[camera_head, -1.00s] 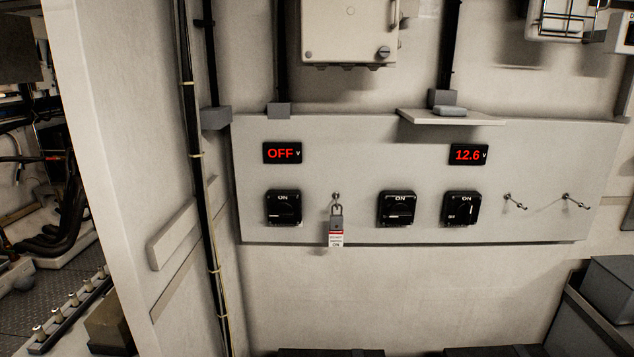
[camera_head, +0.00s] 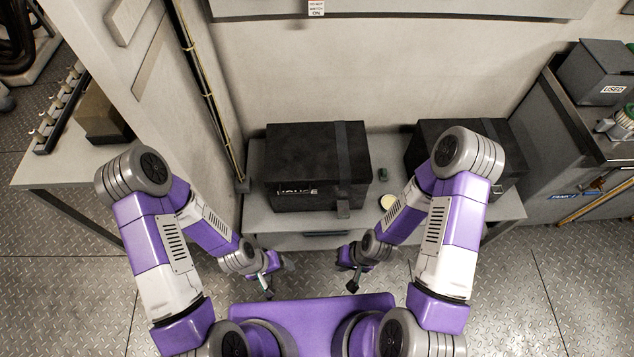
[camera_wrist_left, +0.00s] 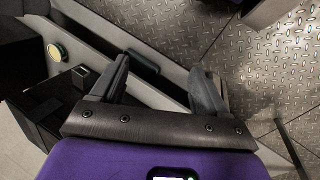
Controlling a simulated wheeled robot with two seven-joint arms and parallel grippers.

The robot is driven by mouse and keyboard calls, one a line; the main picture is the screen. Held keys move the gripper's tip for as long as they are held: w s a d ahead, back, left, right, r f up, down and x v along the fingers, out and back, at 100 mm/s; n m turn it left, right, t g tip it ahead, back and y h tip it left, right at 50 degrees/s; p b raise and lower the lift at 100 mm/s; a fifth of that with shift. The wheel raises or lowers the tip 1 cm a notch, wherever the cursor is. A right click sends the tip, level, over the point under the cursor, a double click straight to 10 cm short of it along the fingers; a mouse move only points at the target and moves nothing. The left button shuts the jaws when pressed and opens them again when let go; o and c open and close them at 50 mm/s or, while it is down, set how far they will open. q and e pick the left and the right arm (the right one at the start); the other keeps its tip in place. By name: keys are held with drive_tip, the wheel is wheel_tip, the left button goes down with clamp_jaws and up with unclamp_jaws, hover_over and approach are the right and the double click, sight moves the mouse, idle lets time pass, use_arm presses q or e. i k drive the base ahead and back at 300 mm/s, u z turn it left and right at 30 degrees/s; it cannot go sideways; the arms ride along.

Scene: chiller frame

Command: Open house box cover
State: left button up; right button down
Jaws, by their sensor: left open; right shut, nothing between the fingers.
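The black house box (camera_head: 300,160), marked "HOUSE" on its front, sits on a low grey bench against the wall in the head view. Its cover looks closed, with a dark strap (camera_head: 343,160) running over the top and down the front. My left gripper (camera_head: 273,282) is in front of the bench, below the box, apart from it. In the left wrist view its two fingers (camera_wrist_left: 165,90) are spread and empty, and a dark box (camera_wrist_left: 50,105) shows at the left. My right gripper (camera_head: 350,280) is in front of the bench, apart from the box; its fingers are small here.
A second black box (camera_head: 425,135) stands to the right, partly hidden by my right arm. The bench (camera_head: 255,212) has a front edge near my grippers. Metal floor (camera_head: 560,250) is open at right.

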sight(310, 155)
drive_tip(key=u, duration=0.05)
drive_tip(key=k, duration=1.1)
drive_tip(key=z, duration=0.8)
drive_tip(key=i, duration=1.05)
drive_tip(key=u, duration=0.25)
